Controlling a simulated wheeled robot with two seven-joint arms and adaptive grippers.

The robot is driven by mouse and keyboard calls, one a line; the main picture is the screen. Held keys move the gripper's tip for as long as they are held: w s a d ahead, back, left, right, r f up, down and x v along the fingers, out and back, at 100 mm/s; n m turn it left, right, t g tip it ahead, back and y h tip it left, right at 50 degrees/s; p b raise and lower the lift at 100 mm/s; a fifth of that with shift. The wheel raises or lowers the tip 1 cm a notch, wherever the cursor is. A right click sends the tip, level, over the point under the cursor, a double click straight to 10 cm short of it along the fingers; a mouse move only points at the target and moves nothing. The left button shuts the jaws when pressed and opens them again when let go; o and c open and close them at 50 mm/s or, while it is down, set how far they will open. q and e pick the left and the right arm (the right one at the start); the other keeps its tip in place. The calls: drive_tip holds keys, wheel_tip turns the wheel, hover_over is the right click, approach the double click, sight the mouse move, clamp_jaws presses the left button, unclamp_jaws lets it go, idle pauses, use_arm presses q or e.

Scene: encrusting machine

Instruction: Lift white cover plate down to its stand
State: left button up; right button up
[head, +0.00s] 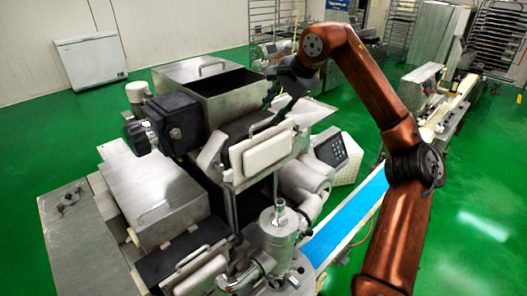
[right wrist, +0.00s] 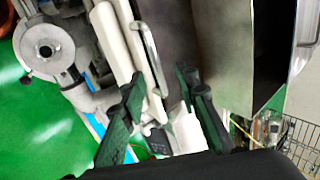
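A white cover plate (head: 262,152) with a metal bar handle (head: 268,120) is on the front of the machine's upper part, tilted. The plate also shows at upper left in the right wrist view (right wrist: 112,42), with its handle (right wrist: 150,45) to the right. My right gripper (head: 279,88) is behind and above the plate in the head view. In the right wrist view my right gripper (right wrist: 160,98) has its dark fingers spread, with nothing held between them. The handle is ahead of the fingers, apparently not gripped. My left gripper is not in view. I cannot make out which part is the stand.
A steel hopper (head: 205,85) is behind the plate. A second pale plate with a handle (head: 202,275) is low at the front. A metal cylinder fitting (head: 279,230) and a blue conveyor belt (head: 350,215) are to the right.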

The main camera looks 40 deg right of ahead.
sight(265, 121)
drive_tip(key=x, duration=0.3)
drive_tip(key=shift+a+f+p, duration=0.3)
drive_tip(key=shift+w+f, duration=0.1)
drive_tip(key=shift+f, duration=0.1)
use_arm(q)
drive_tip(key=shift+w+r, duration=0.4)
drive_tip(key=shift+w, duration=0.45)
use_arm(e)
drive_tip(key=shift+c, duration=0.4)
clamp_jaws()
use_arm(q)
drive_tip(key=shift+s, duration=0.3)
use_arm(e)
drive_tip(key=shift+r, duration=0.15)
